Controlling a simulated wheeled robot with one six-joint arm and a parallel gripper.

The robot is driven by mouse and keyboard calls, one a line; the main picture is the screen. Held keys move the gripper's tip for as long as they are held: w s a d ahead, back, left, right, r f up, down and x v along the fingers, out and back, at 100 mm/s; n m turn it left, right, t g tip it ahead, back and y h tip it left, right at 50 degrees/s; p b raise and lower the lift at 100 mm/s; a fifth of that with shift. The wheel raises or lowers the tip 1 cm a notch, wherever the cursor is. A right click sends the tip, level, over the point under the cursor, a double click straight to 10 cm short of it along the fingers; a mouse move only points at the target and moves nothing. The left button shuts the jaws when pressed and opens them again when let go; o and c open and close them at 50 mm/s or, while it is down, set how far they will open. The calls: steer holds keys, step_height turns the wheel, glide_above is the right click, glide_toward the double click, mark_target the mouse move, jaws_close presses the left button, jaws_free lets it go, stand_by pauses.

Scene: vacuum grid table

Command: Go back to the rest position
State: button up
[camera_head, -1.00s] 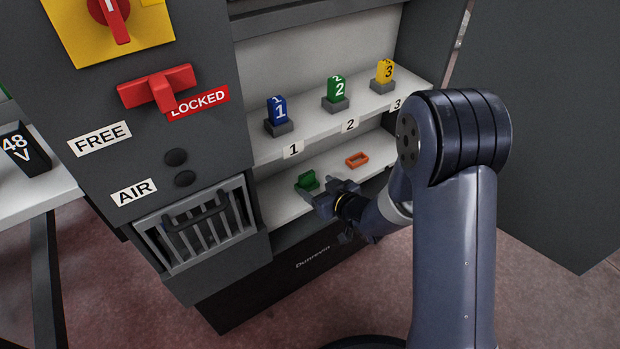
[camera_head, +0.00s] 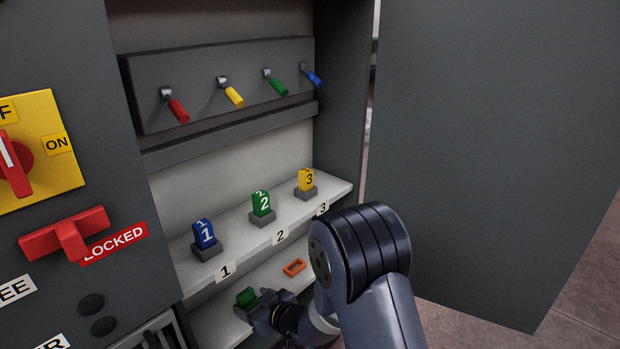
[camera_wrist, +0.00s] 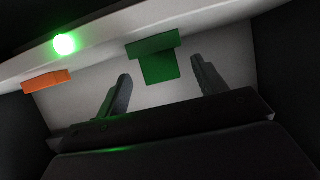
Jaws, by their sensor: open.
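My gripper (camera_head: 262,304) is at the lower shelf of the open cabinet, low in the head view. My arm reaches in from the lower right.
An orange frame-shaped piece (camera_head: 294,267) lies on the lower shelf. Above it, the blue block 1 (camera_head: 205,234), green block 2 (camera_head: 262,204) and yellow block 3 (camera_head: 306,180) stand in grey holders. The cabinet door (camera_head: 470,150) stands open at right. A red handle (camera_head: 65,234) juts out at left.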

mark_target(247, 297)
steer(key=b+x, duration=0.1)
steer(key=x, duration=0.5)
steer(key=shift+r+p, duration=0.35)
steer(key=shift+r, duration=0.2)
steer(key=shift+f, duration=0.1)
